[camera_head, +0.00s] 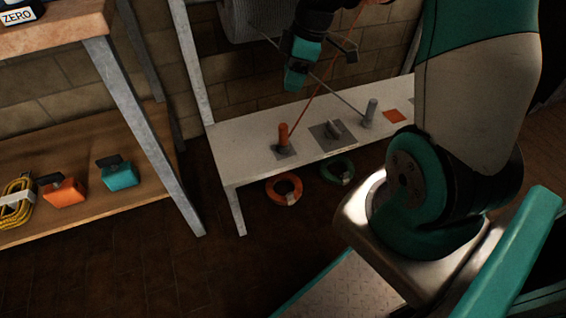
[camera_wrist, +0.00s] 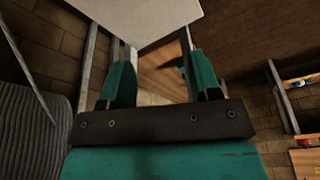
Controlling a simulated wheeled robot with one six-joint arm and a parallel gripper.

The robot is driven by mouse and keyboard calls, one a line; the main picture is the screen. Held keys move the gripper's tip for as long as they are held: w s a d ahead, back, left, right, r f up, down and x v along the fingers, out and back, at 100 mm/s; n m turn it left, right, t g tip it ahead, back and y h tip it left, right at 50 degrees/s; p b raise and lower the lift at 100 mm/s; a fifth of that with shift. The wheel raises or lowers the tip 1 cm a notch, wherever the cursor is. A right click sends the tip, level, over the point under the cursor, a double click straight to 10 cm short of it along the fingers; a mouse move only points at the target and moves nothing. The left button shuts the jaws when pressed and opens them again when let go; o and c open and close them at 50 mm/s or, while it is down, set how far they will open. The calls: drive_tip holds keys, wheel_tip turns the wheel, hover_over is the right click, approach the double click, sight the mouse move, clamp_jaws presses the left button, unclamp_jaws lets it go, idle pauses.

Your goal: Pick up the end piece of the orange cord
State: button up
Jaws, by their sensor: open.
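The end piece of the orange cord (camera_head: 283,133) is an upright orange cylinder near the left end of the white bench, on a grey square plate (camera_head: 285,151). The orange cord (camera_head: 323,85) runs from it up and right, passing behind my arm at the top. My gripper (camera_head: 296,76) is in the air above and behind the bench, clear of the end piece. In the wrist view my gripper (camera_wrist: 160,78) has its two teal fingers apart with nothing held between them. I cannot make out the orange end piece in the wrist view.
A grey cord (camera_head: 335,88) slants across the bench to a grey cylinder (camera_head: 370,109). An orange coil (camera_head: 284,190) and green coil (camera_head: 338,168) are below the bench. A wooden shelf (camera_head: 95,205) is at left.

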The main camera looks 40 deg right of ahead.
drive_tip(key=b, duration=0.2)
approach(282, 133)
drive_tip(key=b+x, duration=0.1)
drive_tip(key=x, duration=0.1)
drive_tip(key=b+x, duration=0.3)
drive_tip(key=shift+w+d+f, duration=0.25)
drive_tip(key=shift+w+f, duration=0.1)
drive_tip(key=shift+w, duration=0.1)
drive_tip(key=b+x, duration=0.3)
drive_tip(key=x, duration=0.3)
drive_tip(key=shift+d+b, duration=0.2)
drive_tip(key=shift+b, duration=0.1)
drive_tip(key=shift+r, duration=0.15)
clamp_jaws()
